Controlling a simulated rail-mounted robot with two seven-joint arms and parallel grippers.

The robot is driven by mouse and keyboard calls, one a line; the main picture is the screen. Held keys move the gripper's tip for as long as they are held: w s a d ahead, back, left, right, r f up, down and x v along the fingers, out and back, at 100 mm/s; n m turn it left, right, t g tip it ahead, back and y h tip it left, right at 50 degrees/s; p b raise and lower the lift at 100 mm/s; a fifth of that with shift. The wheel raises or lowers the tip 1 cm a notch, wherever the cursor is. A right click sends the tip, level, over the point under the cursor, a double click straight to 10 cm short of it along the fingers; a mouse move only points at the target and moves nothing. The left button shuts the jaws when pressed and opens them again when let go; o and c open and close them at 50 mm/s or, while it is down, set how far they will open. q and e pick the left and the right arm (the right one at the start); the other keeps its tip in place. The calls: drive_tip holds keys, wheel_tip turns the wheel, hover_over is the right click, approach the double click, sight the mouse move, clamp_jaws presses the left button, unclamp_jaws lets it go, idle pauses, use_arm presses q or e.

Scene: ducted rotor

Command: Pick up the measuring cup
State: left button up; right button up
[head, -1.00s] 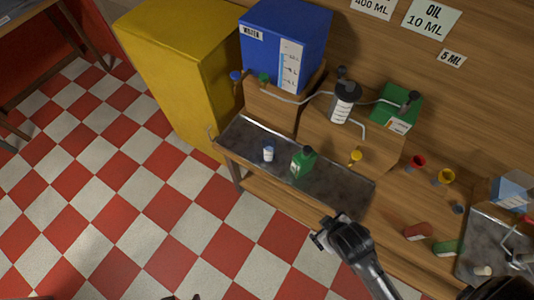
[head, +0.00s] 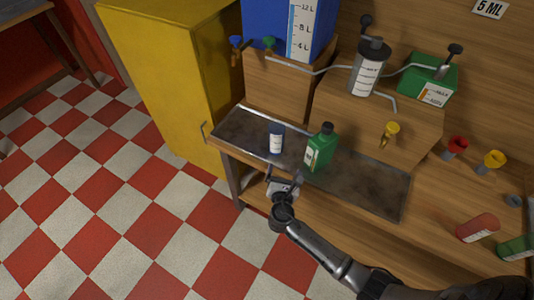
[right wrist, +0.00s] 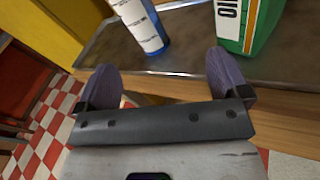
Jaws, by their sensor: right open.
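The measuring cup (head: 276,141), small and blue with a white marked label, stands upright on the metal tray at the front of the bench. It also shows at the top of the right wrist view (right wrist: 141,25), cut off by the frame edge. My right gripper (head: 283,182) is at the tray's front edge, just in front of the cup. Its fingers (right wrist: 163,75) are spread with nothing between them. The cup lies beyond the fingertips, apart from them. My left gripper is not in view.
A green bottle (head: 319,150) stands on the metal tray (head: 372,185) close right of the cup, and in the right wrist view (right wrist: 248,25). A yellow cabinet (head: 165,80) borders the left.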

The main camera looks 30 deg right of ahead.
sight(276, 145)
drive_tip(key=w+d+n+b, duration=0.1)
drive_tip(key=w, duration=0.2)
drive_tip(key=w+d+f+n+t+b, duration=0.1)
drive_tip(key=w, duration=0.2)
drive_tip(key=w+d+n+b, duration=0.1)
drive_tip(key=w, duration=0.2)
drive_tip(key=shift+d+f+t, duration=0.1)
drive_tip(key=shift+f+t, duration=0.3)
drive_tip(key=shift+b+x, duration=0.7)
drive_tip(key=shift+x, duration=2.4)
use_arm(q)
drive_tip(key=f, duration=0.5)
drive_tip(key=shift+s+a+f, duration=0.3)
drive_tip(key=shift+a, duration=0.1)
